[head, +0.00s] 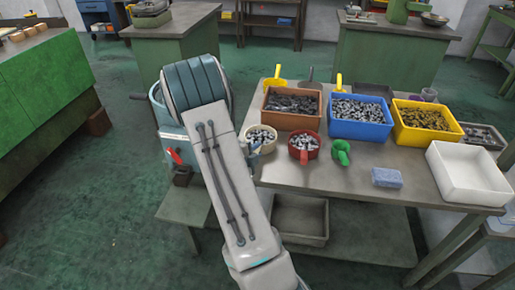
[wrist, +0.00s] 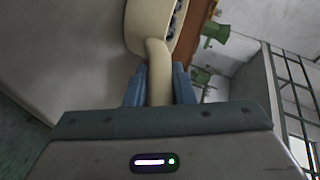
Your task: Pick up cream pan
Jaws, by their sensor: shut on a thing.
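The cream pan (head: 261,136) stands at the left end of the table in the head view, filled with small grey metal parts. In the wrist view its cream bowl (wrist: 145,22) is at the top and its handle (wrist: 158,75) runs down between the blue fingers. My gripper (wrist: 159,84) is shut on the handle. In the head view my arm hides the gripper and most of the handle. I cannot tell whether the pan touches the table.
A red pan (head: 304,148) and a green scoop (head: 342,152) are close by on the right. Brown (head: 291,121), blue (head: 362,130) and yellow (head: 424,137) bins stand behind. A blue sponge (head: 387,178) and white tray (head: 468,173) are further right. The table's front middle is clear.

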